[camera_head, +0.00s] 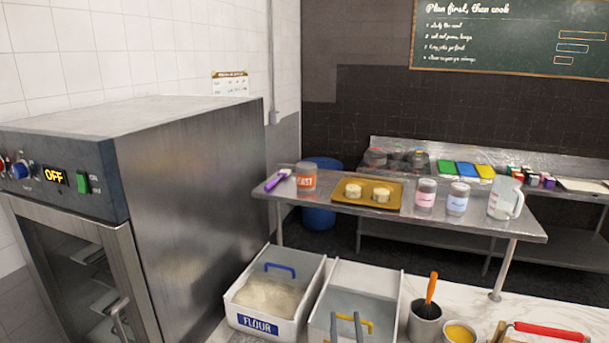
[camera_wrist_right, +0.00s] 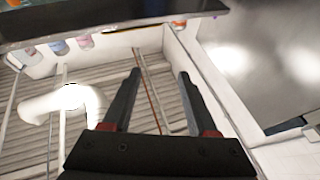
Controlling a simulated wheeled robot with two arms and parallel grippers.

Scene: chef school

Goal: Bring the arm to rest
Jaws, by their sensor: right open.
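My right gripper (camera_head: 346,327) shows only as two grey fingers at the bottom edge of the head view, in front of the second white bin. In the right wrist view the two dark fingers (camera_wrist_right: 158,100) stand apart with nothing between them, so it is open and empty. The rest of the right arm is out of the head view. My left gripper is in neither view.
A white flour bin (camera_head: 313,275) and a second white bin (camera_head: 393,290) with a yellow handle stand below. A grey container (camera_head: 424,328) holds an orange-handled tool. A steel oven (camera_head: 190,190) stands left. A steel table (camera_head: 330,203) holds a tray and jars.

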